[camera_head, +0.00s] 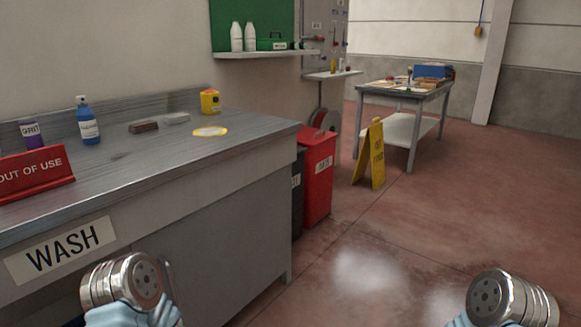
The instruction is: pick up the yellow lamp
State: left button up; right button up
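A small boxy yellow object with a dark mark on its front (210,101), which looks like the yellow lamp, stands upright at the back right of the grey wash counter (112,158). Nothing touches it from my side. My left and right arms show only as metal and pale blue rounded parts at the bottom edge, well apart from the lamp. No gripper fingers are in the picture.
Near the lamp lie a flat yellow-rimmed disc (210,132), a grey block (176,118) and a brown block (143,127). A blue spray bottle (87,122) and a red sign (35,174) stand left. A red bin (318,178) and yellow floor sign (370,155) stand beyond. The right floor is clear.

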aim_at(209, 107)
jog(key=i+l+z, duration=0.4)
jog(key=i, duration=0.4)
jog(key=i+z, duration=0.4)
jog(key=i, duration=0.4)
jog(key=i+u, duration=0.3)
jog(key=i+l+u, duration=0.3)
jog(key=i, duration=0.2)
jog(key=i+l+u, duration=0.15)
jog(key=i+u, duration=0.15)
jog(key=i, duration=0.05)
